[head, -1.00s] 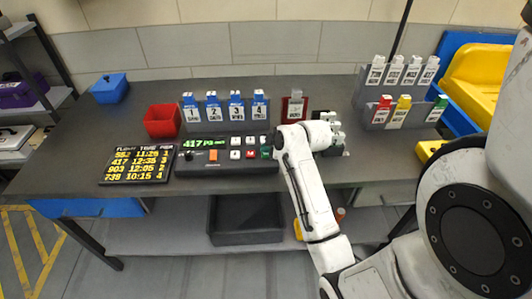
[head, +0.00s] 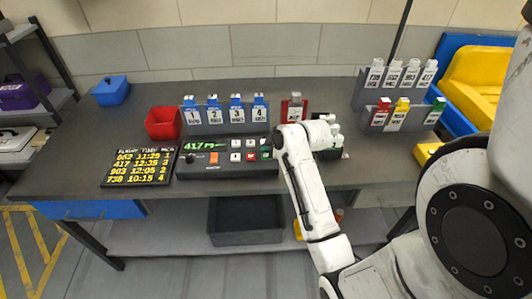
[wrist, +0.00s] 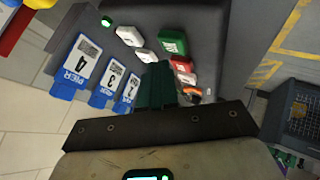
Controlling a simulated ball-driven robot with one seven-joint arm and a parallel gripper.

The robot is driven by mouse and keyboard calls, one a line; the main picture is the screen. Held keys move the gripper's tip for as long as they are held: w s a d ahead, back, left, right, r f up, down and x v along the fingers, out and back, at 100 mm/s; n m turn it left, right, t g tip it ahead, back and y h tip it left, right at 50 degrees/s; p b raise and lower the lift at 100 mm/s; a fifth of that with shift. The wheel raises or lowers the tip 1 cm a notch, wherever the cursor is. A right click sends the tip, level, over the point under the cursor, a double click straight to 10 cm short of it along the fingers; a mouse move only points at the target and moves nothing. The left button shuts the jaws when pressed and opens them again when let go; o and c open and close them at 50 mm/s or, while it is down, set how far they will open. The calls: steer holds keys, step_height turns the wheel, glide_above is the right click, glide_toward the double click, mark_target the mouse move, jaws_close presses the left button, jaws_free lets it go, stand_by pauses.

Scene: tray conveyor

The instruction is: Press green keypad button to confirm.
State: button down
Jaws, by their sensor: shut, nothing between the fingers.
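The dark keypad console (head: 228,168) lies on the table in the head view, with a lit display (head: 206,145) starting with 417. Its green button (head: 266,153) is at the right end of the keys, close to my arm. In the wrist view the green button (wrist: 173,42) lies just beyond my gripper (wrist: 158,72), near white and red keys. My gripper is shut and empty. Its fingertips look close to the keys, but I cannot tell whether they touch. In the head view my arm hides the fingertips.
A rack of blue pier cards (head: 225,116) stands behind the console. A red bin (head: 163,122) and a flight board (head: 140,166) are at the left. A red card (head: 293,108) and a tag rack (head: 395,98) stand at the right.

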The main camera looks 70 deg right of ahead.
step_height(320, 180, up, 5)
steer(key=p, duration=0.4)
steer(key=shift+p, duration=0.3)
stand_by(0.9)
steer(key=a+f+m+g+y, duration=0.1)
steer(key=a+f+y, duration=0.15)
steer(key=a, duration=0.65)
steer(key=a+f+m+g+y, duration=0.1)
steer(key=a+f, duration=0.3)
steer(key=a, duration=0.5)
steer(key=s+a+f+m+g, duration=0.1)
steer(key=s+a+g, duration=0.1)
steer(key=s+a, duration=0.3)
steer(key=s+a+f+m+g+b, duration=0.1)
steer(key=s+a+g, duration=0.2)
steer(key=s+a, duration=0.3)
steer(key=shift+a+f+m, duration=0.3)
steer(key=shift+a+f, duration=0.1)
steer(key=shift+a, duration=0.75)
